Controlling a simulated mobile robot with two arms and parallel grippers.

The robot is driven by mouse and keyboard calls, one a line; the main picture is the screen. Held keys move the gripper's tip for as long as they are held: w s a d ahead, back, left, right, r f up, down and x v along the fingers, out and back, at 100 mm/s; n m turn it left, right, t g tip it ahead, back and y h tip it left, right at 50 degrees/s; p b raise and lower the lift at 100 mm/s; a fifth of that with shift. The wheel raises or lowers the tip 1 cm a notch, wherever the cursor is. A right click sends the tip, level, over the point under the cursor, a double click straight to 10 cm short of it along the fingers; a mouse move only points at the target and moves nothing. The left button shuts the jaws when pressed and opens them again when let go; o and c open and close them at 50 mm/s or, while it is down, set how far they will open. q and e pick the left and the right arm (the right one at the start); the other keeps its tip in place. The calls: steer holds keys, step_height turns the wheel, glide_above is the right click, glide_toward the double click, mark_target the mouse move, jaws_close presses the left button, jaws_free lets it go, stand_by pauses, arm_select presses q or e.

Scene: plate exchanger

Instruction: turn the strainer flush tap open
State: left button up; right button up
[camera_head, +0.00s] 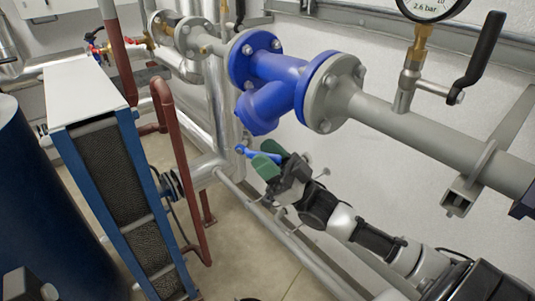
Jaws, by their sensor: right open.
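The blue Y-shaped strainer (276,76) sits in the grey pipe at upper middle, with its branch slanting down to the left. Below that branch is a small blue tap lever (258,154); the tap's body is mostly hidden. My right gripper (266,157) reaches up to it from the lower right. Its green-padded fingers are open, and the blue lever shows between or just beside them. I cannot tell whether a pad touches the lever. My left gripper does not show.
A pressure gauge (432,8) and a black-handled valve (480,55) are on the pipe at upper right. The plate exchanger (140,205) stands at left, beside a brown pipe (182,165). Silver pipes run low along the wall. Some bare floor (235,250) shows in the middle.

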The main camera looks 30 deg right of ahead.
jaws_close()
